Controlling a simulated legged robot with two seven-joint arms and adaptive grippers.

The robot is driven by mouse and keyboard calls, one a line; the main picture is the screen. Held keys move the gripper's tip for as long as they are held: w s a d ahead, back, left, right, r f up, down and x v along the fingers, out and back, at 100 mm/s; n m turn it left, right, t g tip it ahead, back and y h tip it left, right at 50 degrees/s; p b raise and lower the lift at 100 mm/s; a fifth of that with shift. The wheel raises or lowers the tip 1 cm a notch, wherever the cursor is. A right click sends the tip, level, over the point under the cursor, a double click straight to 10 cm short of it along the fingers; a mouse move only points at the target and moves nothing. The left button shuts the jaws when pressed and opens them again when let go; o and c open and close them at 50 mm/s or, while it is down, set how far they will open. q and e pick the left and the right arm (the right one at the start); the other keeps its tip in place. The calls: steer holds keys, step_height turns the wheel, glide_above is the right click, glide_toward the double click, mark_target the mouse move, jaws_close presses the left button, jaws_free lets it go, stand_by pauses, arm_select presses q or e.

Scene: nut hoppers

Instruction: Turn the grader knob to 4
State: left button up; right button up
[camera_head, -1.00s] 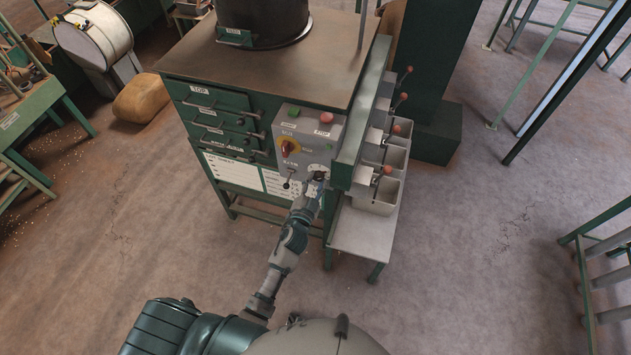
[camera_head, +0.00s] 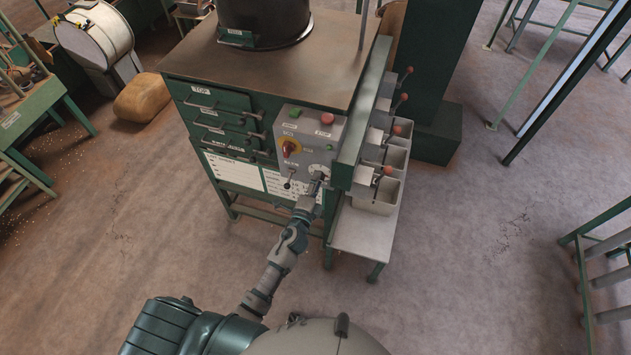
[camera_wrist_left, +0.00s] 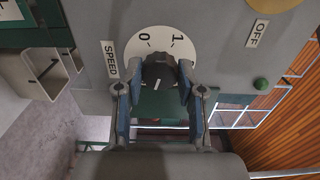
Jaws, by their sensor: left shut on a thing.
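The black knob (camera_wrist_left: 158,73) sits on a round white dial (camera_wrist_left: 133,49) on the grey control panel (camera_head: 293,160). In the wrist view, the numbers 0 and 1 show on the dial, with a "SPEED" label (camera_wrist_left: 110,60) beside it. The knob's white line points toward the gripper side, away from 0 and 1. The rest of the dial is hidden by the knob and fingers. My left gripper (camera_wrist_left: 158,92) has one blue-padded finger on each side of the knob and is shut on it. In the head view, my left gripper (camera_head: 317,184) is at the panel's lower right.
A lever (camera_head: 289,179) stands left of the dial. A red rotary switch (camera_head: 290,148), a green button (camera_head: 295,113) and a red button (camera_head: 327,118) are above. Grey bins (camera_head: 377,202) with red-knobbed levers stand to the right.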

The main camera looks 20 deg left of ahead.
arm_select(q)
steer(key=shift+d+f+m, duration=0.1)
steer(key=shift+m, duration=1.2)
steer(key=shift+s+f+m, duration=0.1)
steer(key=shift+m, duration=0.2)
steer(key=o, duration=1.1)
steer(key=shift+o, duration=0.2)
steer(key=s, duration=1.1)
steer(key=shift+s, duration=0.4)
